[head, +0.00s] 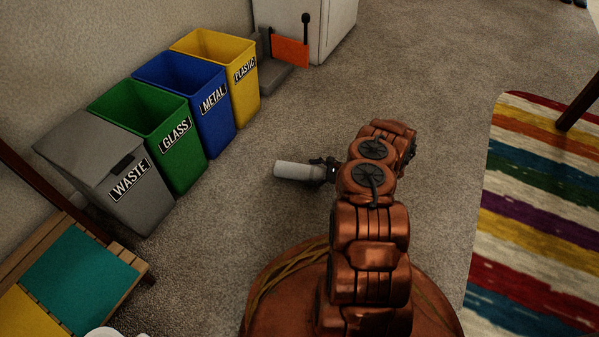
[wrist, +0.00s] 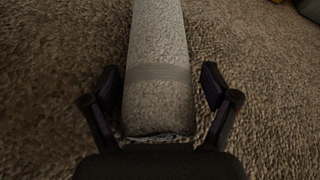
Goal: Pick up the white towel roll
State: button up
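The white towel roll (head: 293,171) shows in the head view at the end of my arm, left of my gripper (head: 328,170). I cannot tell how high the roll lies relative to the floor.
Grey waste (head: 85,150), green glass (head: 190,158), blue metal (head: 218,128) and yellow plastic (head: 247,97) bins line the left wall. A wooden bench (head: 125,268) is at lower left. A striped rug (head: 535,225) lies right.

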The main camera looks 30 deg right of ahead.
jog(key=c, duration=0.9)
jog(key=shift+o, duration=0.2)
